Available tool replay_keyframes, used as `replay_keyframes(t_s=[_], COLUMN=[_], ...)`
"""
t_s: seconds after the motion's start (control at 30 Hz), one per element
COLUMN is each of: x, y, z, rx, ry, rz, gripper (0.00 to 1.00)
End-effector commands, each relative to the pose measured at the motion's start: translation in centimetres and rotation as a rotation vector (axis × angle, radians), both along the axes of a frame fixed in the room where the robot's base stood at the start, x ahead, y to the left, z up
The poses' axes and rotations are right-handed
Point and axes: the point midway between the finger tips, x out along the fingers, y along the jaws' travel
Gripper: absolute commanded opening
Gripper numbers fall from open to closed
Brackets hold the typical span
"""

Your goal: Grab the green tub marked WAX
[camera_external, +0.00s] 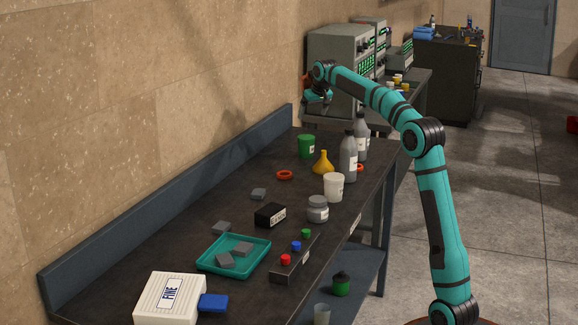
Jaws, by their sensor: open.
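A green tub (306,147) stands upright near the far end of the dark workbench, close to the wall side. A pale label shows on its side, but its lettering is too small to read. My gripper (318,108) hangs above and a little beyond the tub, pointing down. It is open and empty, apart from the tub. My arm reaches over the bench from the right.
A yellow flask (323,163), grey bottles (348,158) and a white tub (333,187) stand right of the green tub. An orange ring (285,175) lies in front of it. A raised back edge (170,215) runs along the wall. Bare bench lies left of the ring.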

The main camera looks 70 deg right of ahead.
Motion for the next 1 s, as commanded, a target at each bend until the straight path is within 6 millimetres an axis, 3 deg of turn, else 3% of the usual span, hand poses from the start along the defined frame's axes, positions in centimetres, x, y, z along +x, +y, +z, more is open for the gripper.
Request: replay_keyframes(t_s=[0.1,0.33,0.8,1.0], x=[0.1,0.5,2.9,3.6], y=[-1.9,-3.0,-4.8,-5.4], z=[-1.0,-2.6,-10.2,-12.2], rx=[0.017,0.025,0.026,0.024], ry=[0.021,0.034,0.034,0.032], rz=[-0.017,-0.025,-0.024,-0.024], gripper=[0.92,0.92,0.92,0.92])
